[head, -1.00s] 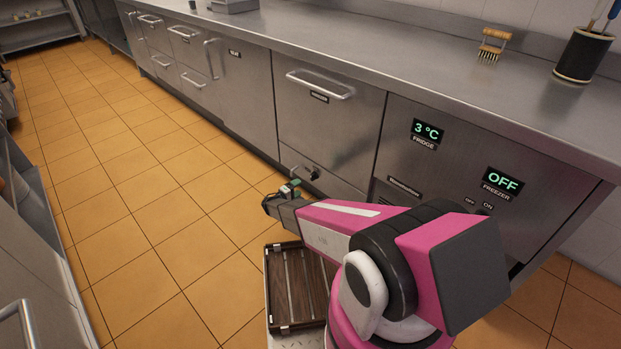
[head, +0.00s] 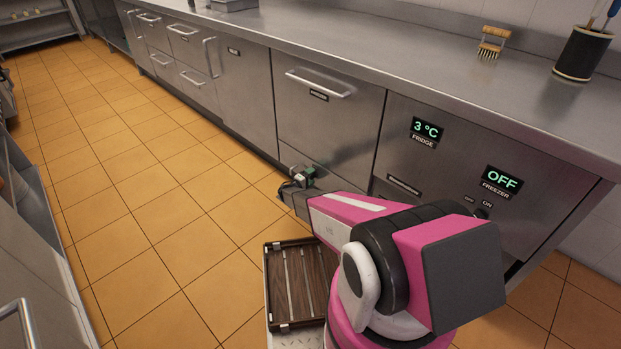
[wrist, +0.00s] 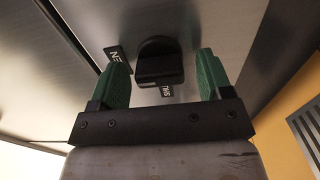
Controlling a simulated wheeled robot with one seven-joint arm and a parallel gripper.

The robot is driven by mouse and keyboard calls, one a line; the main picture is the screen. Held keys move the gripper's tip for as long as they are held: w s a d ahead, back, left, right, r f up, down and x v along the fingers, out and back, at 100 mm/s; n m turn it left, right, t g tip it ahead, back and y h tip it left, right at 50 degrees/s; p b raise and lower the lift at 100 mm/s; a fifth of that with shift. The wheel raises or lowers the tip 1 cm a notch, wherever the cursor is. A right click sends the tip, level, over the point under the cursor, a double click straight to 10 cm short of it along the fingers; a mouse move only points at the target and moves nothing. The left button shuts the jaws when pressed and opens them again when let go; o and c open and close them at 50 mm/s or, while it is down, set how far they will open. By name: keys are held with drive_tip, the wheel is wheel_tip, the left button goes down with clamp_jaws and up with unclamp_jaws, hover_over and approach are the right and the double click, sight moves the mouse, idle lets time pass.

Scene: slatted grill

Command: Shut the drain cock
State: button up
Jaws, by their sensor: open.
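The drain cock (wrist: 160,60) shows in the wrist view as a black rounded handle on a steel panel. A partly hidden label ending in EN (wrist: 118,56) is on its left, and another partly covered label (wrist: 165,90) is just below it. My gripper (wrist: 161,66) is open, with one green finger on each side of the cock. Clear gaps show between the handle and both fingers. In the head view my gripper (head: 303,177) is at the low panel under the handled drawer, and it hides the cock there.
The steel drawer front (head: 325,110) with its bar handle is above my gripper. The fridge and freezer panel (head: 455,165) is to the right. A dark slatted tray (head: 297,285) is below my arm. The tiled floor (head: 150,230) is open on the left.

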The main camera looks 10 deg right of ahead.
drive_tip(key=c, duration=0.9)
drive_tip(key=shift+n, duration=0.3)
drive_tip(key=n, duration=0.3)
drive_tip(key=shift+n, duration=0.3)
drive_tip(key=n, duration=0.4)
drive_tip(key=shift+n, duration=0.3)
drive_tip(key=n, duration=0.4)
drive_tip(key=shift+n, duration=2.5)
